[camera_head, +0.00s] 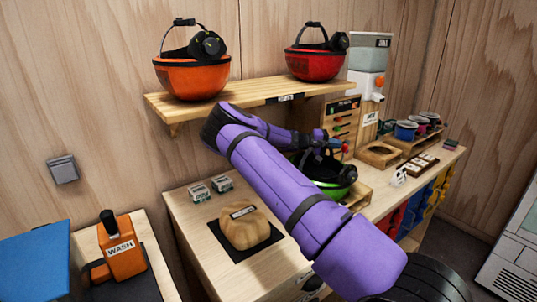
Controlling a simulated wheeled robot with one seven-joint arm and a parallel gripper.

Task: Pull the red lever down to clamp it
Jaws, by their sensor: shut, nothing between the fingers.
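A wooden panel (346,104) with several small coloured parts stands on the bench at the right end of the shelf. A small red part (345,147) shows low on it and may be the red lever; it is too small to tell its position. My purple arm bends at the left and reaches back right. My gripper (325,142) is dark and small at its end, shut and empty, close in front of the panel's lower left. I cannot tell whether it touches the red part. My arm partly hides the area.
A shelf (190,112) holds an orange helmet (195,77) and a red helmet (315,65). A green helmet (335,188) sits below my forearm. A tan climbing hold (244,228) lies on a black mat. A dispenser (369,60) stands behind the panel.

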